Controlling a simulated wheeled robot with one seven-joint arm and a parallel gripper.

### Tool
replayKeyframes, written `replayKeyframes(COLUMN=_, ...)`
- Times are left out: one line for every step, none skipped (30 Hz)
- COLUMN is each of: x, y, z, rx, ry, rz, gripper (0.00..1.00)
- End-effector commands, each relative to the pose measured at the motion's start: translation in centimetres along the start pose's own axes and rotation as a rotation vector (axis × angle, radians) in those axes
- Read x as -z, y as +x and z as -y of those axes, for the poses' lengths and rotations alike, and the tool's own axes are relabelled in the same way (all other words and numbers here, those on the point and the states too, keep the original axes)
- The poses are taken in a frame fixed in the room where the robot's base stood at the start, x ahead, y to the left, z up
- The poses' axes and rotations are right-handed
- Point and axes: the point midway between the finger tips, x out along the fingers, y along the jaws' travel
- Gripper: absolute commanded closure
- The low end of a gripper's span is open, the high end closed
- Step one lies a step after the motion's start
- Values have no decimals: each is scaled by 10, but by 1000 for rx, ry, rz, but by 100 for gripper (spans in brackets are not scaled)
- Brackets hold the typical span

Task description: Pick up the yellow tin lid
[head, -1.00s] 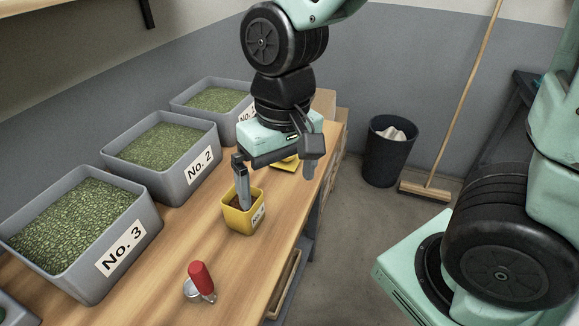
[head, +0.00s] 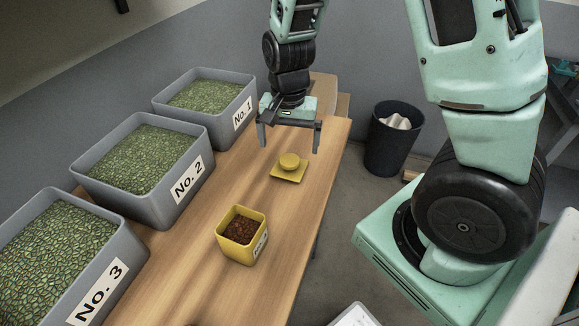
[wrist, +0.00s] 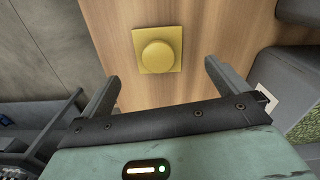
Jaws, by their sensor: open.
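The yellow tin lid (head: 289,168) lies flat on the wooden table, a square plate with a round knob on top. In the wrist view the lid (wrist: 158,50) sits ahead of and between the fingertips, on bare wood. My gripper (head: 290,146) is open and empty, above and a little behind the lid in the head view, with its fingers pointing down. In the wrist view my gripper (wrist: 158,72) has its fingers wide apart, one to each side of the lid's line. The yellow tin (head: 242,235) stands open nearer on the table, with brown contents.
Grey bins of green beans labelled No. 1 (head: 243,117), No. 2 (head: 188,186) and No. 3 (head: 103,290) line the table's left side. A dark waste bin (head: 393,150) stands on the floor at right. Table (head: 200,270) around the lid is clear.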

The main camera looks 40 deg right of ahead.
Motion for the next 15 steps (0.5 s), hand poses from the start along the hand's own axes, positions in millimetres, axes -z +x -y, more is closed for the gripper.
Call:
replayKeyframes(x=0, y=6, z=-1, rx=-2, ry=1, rz=1, gripper=0)
replayKeyframes(x=0, y=8, z=0, rx=-1, ry=0, rz=0, gripper=0)
replayKeyframes(x=0, y=10, z=0, rx=-1, ry=0, rz=1, gripper=0)
replayKeyframes(x=0, y=11, z=0, rx=-1, ry=0, rz=1, gripper=0)
replayKeyframes(x=0, y=12, z=-1, rx=-1, ry=0, rz=1, gripper=0)
replayKeyframes(x=0, y=16, z=-1, rx=-1, ry=0, rz=1, gripper=0)
replayKeyframes(x=0, y=18, z=-1, rx=-1, ry=0, rz=2, gripper=0)
replayKeyframes(x=-1, y=22, z=-2, rx=-2, ry=1, rz=3, gripper=0)
replayKeyframes(x=-1, y=28, z=-3, rx=-4, ry=1, rz=3, gripper=0)
replayKeyframes(x=-1, y=33, z=-3, rx=-4, ry=1, rz=4, gripper=0)
replayKeyframes(x=-1, y=38, z=-3, rx=-4, ry=1, rz=4, gripper=0)
replayKeyframes(x=-2, y=44, z=-4, rx=-4, ry=1, rz=4, gripper=0)
replayKeyframes(x=-1, y=48, z=-3, rx=-3, ry=0, rz=3, gripper=0)
replayKeyframes(x=-1, y=52, z=-3, rx=-3, ry=0, rz=3, gripper=0)
replayKeyframes(x=-1, y=56, z=-3, rx=-2, ry=0, rz=3, gripper=0)
